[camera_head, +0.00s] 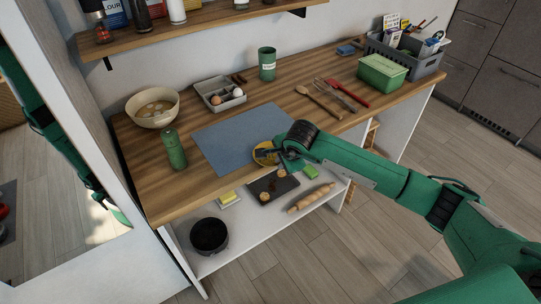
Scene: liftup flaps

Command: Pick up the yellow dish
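The yellow dish (261,156) is at the front edge of the blue mat, near the counter's front edge. My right arm comes in from the right, and its gripper (269,154) is at the dish, overlapping its right side. The fingers are dark and small, so I cannot tell whether they are closed on the dish or whether it is lifted. Part of the dish is hidden behind the gripper. At the far left a green arm reaches down, ending in a green tip (117,214); its finger opening is unclear, and it may be a reflection.
The blue mat (225,137) lies on the wooden counter (180,200). A green cylinder (174,149), a bowl (153,108), an egg tray (219,93) and utensils (335,97) stand around it. A shelf below holds a black pot (209,235) and a rolling pin (311,197).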

